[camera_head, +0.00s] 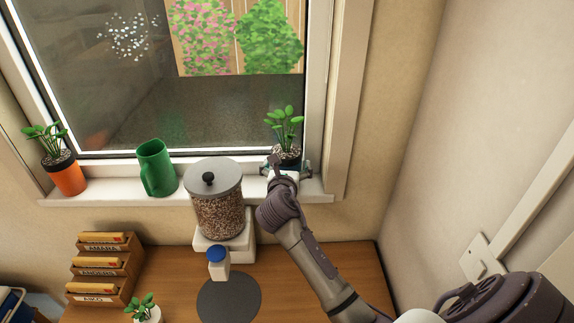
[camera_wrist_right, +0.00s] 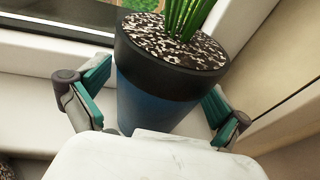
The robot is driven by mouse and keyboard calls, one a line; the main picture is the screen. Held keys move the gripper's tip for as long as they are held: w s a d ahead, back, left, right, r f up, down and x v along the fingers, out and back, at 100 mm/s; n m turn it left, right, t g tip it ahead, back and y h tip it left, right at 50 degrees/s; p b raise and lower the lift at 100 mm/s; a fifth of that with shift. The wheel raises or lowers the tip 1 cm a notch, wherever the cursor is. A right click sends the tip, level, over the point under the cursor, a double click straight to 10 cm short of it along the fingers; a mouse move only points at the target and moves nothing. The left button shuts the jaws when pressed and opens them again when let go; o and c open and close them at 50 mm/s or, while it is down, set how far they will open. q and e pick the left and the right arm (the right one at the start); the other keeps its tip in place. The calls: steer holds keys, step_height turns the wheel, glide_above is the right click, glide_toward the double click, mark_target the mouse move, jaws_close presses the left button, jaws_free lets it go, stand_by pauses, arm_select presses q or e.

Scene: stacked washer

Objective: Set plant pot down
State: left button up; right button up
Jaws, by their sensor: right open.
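A plant in a dark pot with a black rim and blue body (camera_wrist_right: 165,88) stands upright on the right end of the white windowsill (camera_head: 240,188). In the head view its green leaves (camera_head: 285,127) show above my right gripper (camera_head: 286,172), which hides most of the pot. In the right wrist view my right gripper (camera_wrist_right: 158,108) is open, with one teal-padded finger on each side of the pot. The fingers look apart from the pot's sides. The pot's base is hidden behind my gripper's pale body. My left gripper is not in view.
An orange pot (camera_head: 66,174) with a plant and a green mug (camera_head: 156,168) stand on the sill to the left. A grain dispenser (camera_head: 218,205) stands close to the left of my right arm. The window frame's side (camera_head: 341,90) rises close by on the right.

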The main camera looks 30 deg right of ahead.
steer(key=shift+r, duration=0.1)
steer(key=b+v, duration=0.1)
steer(key=v, duration=1.1)
steer(key=shift+b, duration=0.35)
